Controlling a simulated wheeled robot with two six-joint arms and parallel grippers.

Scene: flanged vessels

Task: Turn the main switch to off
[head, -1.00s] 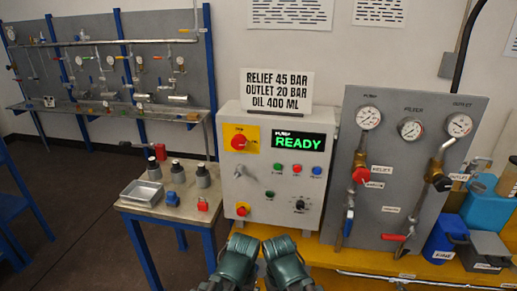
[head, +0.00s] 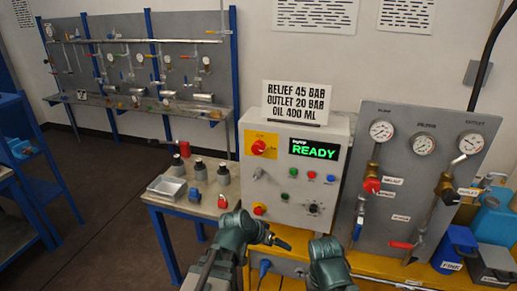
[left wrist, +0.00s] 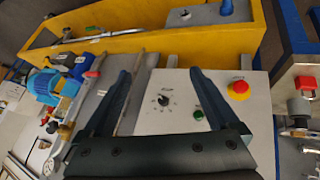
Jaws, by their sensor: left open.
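The main switch (head: 264,146) is a red rotary knob on a yellow plate, at the upper left of the grey control box (head: 330,165). Its exact angle is too small to read. The box display (head: 314,150) shows a green READY. My left gripper (head: 284,243) is low in front of the box, below the switch and apart from it. In the left wrist view its two blue fingers (left wrist: 160,95) are spread apart with nothing between them. That view shows the lower panel; the main switch is not seen there. My right arm shows at the bottom, but its gripper does not.
A red mushroom button (head: 259,209) and a black dial (head: 313,209) sit low on the box. A side table (head: 205,208) with bottles stands left. A gauge panel (head: 400,205) with valves stands right, on the yellow bench (head: 375,262).

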